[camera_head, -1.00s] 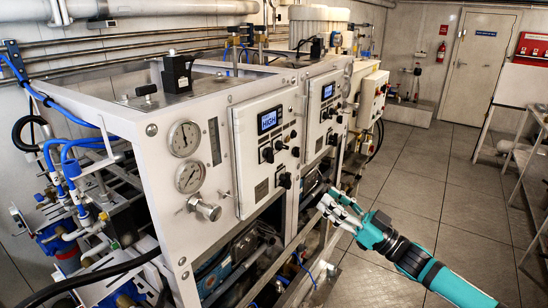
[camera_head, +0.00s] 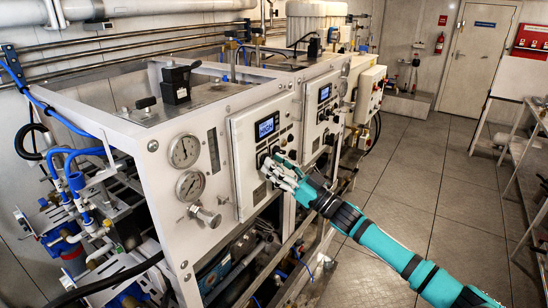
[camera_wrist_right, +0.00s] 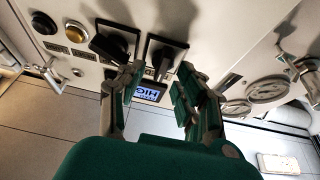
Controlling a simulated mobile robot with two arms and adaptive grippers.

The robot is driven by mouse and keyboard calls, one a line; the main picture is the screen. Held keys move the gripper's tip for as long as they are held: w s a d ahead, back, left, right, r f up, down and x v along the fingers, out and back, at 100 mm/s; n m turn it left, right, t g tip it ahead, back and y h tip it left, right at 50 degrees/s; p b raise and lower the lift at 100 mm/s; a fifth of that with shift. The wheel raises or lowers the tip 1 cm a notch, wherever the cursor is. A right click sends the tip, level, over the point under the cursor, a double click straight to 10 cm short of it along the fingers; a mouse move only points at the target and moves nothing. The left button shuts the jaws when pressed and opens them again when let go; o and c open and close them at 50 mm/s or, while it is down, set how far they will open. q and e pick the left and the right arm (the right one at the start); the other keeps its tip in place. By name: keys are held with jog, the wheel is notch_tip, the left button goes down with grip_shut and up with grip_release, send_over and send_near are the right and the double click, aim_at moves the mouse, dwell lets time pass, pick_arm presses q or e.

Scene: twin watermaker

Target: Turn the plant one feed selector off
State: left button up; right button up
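The near plant's white control panel (camera_head: 243,150) has a lit display (camera_head: 267,127) and black rotary selectors, partly hidden by my right gripper (camera_head: 272,167). In the right wrist view the panel appears upside down, with two black selectors side by side, one at the left (camera_wrist_right: 115,42) and one at the right (camera_wrist_right: 165,52). My right gripper (camera_wrist_right: 157,78) is open there, its fingers apart with the right selector's handle roughly between them. I cannot tell whether either finger touches it. The selector labels are too small to read. My left gripper is not in view.
A second similar panel (camera_head: 322,110) stands beyond the near one. Two pressure gauges, one above (camera_head: 184,151) the other (camera_head: 190,185), and a metal knob (camera_head: 208,216) lie left of the panel. The floor to the right (camera_head: 400,185) is clear.

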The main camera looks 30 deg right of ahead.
jog(key=shift+w+a+r, duration=0.2)
jog(key=shift+w+a, duration=0.05)
jog(key=shift+w, duration=0.2)
grip_shut()
jog(key=shift+d+r+n+g+y+b, duration=0.1)
jog(key=shift+n+g+y+b, duration=0.9)
jog(key=shift+n, duration=1.75)
jog(key=shift+f+n+g+y+b, duration=0.1)
jog(key=shift+n+g+y+b, duration=0.95)
jog(key=shift+n, duration=1.65)
jog(key=shift+d+r+n+g+y+b, duration=0.1)
jog(key=shift+n+g+y+b, duration=0.75)
jog(key=shift+n, duration=1.9)
jog(key=shift+h+b, duration=0.3)
jog(key=shift+b, duration=0.2)
